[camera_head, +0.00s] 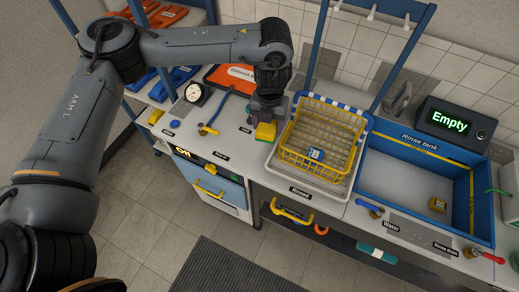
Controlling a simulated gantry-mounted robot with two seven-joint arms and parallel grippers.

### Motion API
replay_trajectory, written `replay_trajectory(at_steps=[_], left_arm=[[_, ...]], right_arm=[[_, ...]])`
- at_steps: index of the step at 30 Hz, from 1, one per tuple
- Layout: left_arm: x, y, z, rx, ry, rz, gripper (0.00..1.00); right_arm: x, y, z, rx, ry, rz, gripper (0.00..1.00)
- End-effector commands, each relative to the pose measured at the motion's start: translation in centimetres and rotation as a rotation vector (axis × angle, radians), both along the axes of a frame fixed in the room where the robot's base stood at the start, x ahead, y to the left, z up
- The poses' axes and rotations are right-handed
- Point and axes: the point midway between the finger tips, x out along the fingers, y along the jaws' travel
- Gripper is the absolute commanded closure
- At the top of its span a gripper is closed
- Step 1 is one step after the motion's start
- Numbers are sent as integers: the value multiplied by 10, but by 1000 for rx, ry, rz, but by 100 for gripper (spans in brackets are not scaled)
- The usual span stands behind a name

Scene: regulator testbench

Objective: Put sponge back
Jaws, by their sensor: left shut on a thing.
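The sponge (265,132) is yellow with a green part and is near the counter, left of the yellow wire basket. My left gripper (266,119) points down from above and is shut on the sponge. Whether the sponge touches the counter top I cannot tell. The gripper hides part of the sponge's top. My right gripper does not show.
The yellow wire basket (323,128) stands in a white tray and holds a small blue item (316,154).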

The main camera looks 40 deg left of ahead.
Motion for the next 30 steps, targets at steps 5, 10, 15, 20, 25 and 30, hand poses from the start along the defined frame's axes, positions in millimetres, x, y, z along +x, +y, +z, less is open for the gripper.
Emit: replay_trajectory(at_steps=[5,10,15,20,25,30], left_arm=[[-5,17,-17,1,0,-132,63],[-8,25,-37,3,3,-182,63],[-9,26,-64,3,3,-190,63],[-8,26,-82,3,1,-189,63],[-8,25,-90,3,0,-189,63],[-9,26,-108,4,3,-187,63]], right_arm=[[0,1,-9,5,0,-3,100],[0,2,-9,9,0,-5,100],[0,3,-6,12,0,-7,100],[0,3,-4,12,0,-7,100],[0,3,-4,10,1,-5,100],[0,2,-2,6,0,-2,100]])
